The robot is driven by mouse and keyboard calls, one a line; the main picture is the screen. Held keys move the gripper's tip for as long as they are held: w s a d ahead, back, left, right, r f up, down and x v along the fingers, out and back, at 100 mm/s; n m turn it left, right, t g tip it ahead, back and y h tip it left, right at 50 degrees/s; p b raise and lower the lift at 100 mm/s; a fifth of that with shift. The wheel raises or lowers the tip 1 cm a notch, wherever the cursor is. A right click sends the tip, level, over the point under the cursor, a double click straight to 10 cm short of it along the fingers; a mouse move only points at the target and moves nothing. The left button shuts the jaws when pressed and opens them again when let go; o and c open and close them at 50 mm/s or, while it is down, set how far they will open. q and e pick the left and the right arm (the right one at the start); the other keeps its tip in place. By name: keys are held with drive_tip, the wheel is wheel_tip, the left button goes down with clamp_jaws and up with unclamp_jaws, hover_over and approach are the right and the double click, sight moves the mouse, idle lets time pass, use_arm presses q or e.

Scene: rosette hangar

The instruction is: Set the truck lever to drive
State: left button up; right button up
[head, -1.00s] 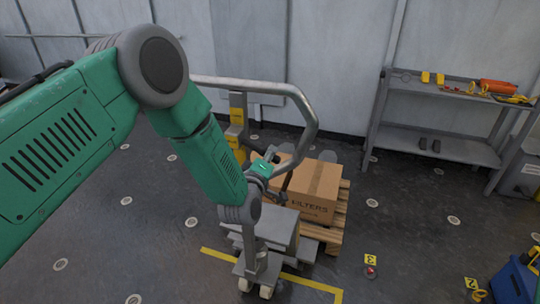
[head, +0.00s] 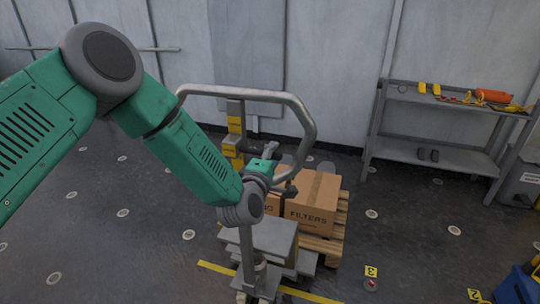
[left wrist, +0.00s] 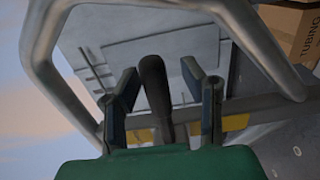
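The pallet truck's grey handle loop (head: 307,125) rises over its body (head: 270,240) in the middle of the head view. The loop frames the left wrist view (left wrist: 262,52). The dark truck lever (left wrist: 153,82) stands inside the loop in the left wrist view. My left gripper (left wrist: 162,100) is open, one finger on each side of the lever in that picture. The lever looks nearer the left finger; I see no clear contact, and depth is hard to judge. In the head view my left gripper (head: 279,168) is at the loop, and the lever cannot be made out. My right gripper is out of view.
A yellow post (head: 234,135) stands near the wall. A grey shelf (head: 440,152) with tools is at the right. A blue bin (head: 517,285) is at the lower right.

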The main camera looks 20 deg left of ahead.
use_arm(q)
drive_tip(key=shift+w+r, duration=0.1)
drive_tip(key=shift+r, duration=0.1)
drive_tip(key=s, duration=1.2)
drive_tip(key=shift+w+a, duration=0.1)
